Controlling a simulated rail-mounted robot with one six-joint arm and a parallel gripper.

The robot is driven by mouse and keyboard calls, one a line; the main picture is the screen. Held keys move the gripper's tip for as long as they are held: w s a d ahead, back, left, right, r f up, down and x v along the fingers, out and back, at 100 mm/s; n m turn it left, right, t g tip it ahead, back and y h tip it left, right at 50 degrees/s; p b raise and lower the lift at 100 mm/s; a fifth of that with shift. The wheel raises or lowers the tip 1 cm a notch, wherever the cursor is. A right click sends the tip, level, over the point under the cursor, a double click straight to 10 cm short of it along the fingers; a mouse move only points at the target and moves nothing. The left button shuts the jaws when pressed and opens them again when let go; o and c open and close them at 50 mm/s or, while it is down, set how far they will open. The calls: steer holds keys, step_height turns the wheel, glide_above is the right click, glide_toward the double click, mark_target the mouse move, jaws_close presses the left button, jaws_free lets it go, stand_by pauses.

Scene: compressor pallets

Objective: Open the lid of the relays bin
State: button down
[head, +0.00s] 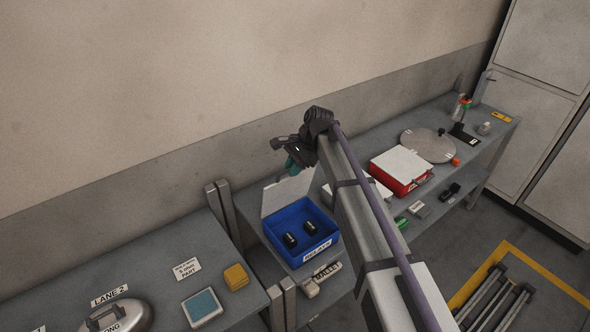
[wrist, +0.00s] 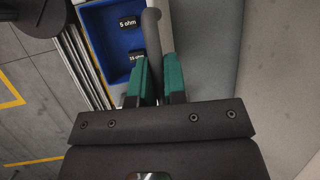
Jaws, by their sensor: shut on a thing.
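The blue relays bin (head: 273,226) stands on the bench with its label (head: 317,251) on the front. Its pale lid (head: 284,194) is raised at the back, roughly upright, so the inside is open to view. Two black relays (head: 290,240) lie in it. My gripper (head: 292,164) is at the lid's upper edge. In the wrist view, its green fingers (wrist: 160,80) are shut on the grey lid handle (wrist: 152,28). The blue bin (wrist: 98,22) and dark parts marked in ohms (wrist: 128,23) show beyond. The grip contact is partly hidden.
The wall (head: 150,150) is close behind.

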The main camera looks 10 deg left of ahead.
steer(key=c, duration=1.2)
jaws_free()
steer(key=p+v, duration=0.9)
steer(key=v, duration=0.1)
steer(key=shift+r+p, duration=0.35)
steer(key=shift+p, duration=0.05)
steer(key=shift+d, duration=0.15)
